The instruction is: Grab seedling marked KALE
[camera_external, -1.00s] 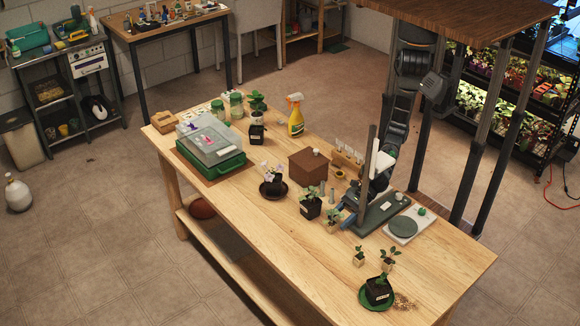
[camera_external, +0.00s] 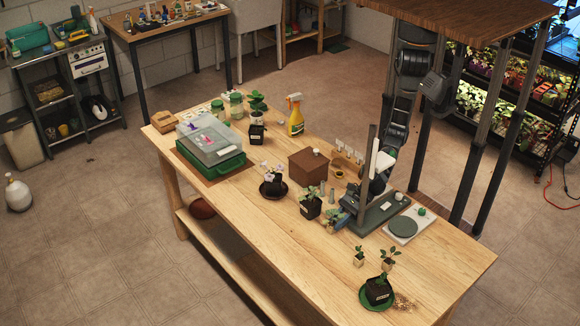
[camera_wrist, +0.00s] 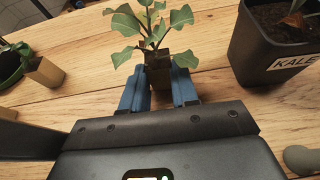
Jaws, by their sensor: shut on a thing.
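My gripper (camera_wrist: 160,92), with blue fingers, is shut on a small square-potted seedling (camera_wrist: 157,62) with broad green leaves. The fingers hide the sides of its pot, and no label shows on it. The held seedling also shows in the external view (camera_external: 331,216), at the table's middle, where it seems to stand on the wood. A black pot (camera_wrist: 268,50) with a white label reading KALE stands apart, to the right of my gripper in the wrist view. It appears to be the labelled black pot (camera_external: 311,211) left of my gripper in the external view.
Two small seedlings (camera_external: 359,261) (camera_external: 388,265) and a black pot on a green saucer (camera_external: 363,303) stand toward the table's front right.

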